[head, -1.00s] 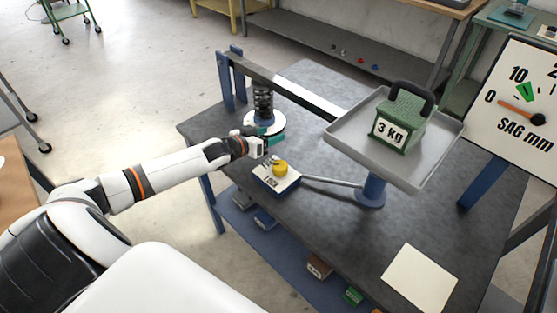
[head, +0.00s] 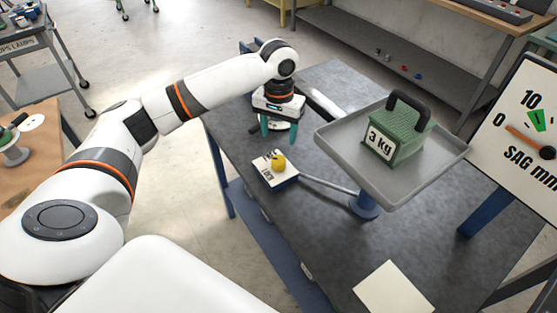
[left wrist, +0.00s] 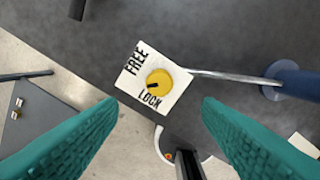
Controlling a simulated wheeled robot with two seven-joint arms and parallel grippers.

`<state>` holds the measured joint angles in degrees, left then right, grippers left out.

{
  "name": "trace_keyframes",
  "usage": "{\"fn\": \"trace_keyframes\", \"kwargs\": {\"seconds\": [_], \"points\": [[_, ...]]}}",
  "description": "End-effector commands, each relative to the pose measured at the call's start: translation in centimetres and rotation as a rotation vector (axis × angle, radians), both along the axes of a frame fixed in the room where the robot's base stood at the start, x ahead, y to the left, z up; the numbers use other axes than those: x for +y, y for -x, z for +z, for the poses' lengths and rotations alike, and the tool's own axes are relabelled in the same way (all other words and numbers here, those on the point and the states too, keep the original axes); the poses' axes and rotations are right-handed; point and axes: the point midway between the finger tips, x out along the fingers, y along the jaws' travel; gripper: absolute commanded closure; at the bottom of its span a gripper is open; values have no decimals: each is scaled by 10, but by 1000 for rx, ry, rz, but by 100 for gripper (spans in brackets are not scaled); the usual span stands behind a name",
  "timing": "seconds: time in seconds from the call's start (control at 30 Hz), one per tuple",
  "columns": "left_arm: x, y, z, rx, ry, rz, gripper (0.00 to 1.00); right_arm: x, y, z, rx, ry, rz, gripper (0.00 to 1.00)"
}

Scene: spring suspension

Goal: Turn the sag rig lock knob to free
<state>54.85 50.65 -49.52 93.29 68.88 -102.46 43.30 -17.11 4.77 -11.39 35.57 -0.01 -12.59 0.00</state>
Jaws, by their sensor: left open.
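The yellow lock knob (head: 279,163) sits on a white-topped plate (head: 266,167) on the dark bench. In the left wrist view the knob (left wrist: 161,76) lies between and beyond the fingertips. The plate (left wrist: 178,96) reads FREE at its left and LOCK at its lower edge. The knob's black mark is at its lower left, between the words and nearer LOCK. My left gripper (head: 279,132) is open and empty, pointing down, above and behind the knob in the head view. My right gripper is out of view.
A metal rod (head: 328,185) runs from the plate to a blue post (head: 364,207). A grey tray (head: 428,167) holds a green 3 kg weight (head: 398,135). The sag gauge (head: 519,160) stands at the right, its needle near 0. The front bench is mostly clear.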

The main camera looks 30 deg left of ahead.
Motion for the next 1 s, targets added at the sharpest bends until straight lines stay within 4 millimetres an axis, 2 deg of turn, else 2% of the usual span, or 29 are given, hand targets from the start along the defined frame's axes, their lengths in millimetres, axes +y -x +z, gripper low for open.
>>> {"fn": "trace_keyframes", "kwargs": {"seconds": [0.23,0.5,0.7,1.0], "points": [[1,1,-46,2,-1,2,41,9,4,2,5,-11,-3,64],[0,0,-94,-1,0,1,41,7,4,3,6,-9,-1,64],[0,0,-111,-2,0,1,41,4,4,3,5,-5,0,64],[1,0,-113,-3,-1,1,41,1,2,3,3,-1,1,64]]}}
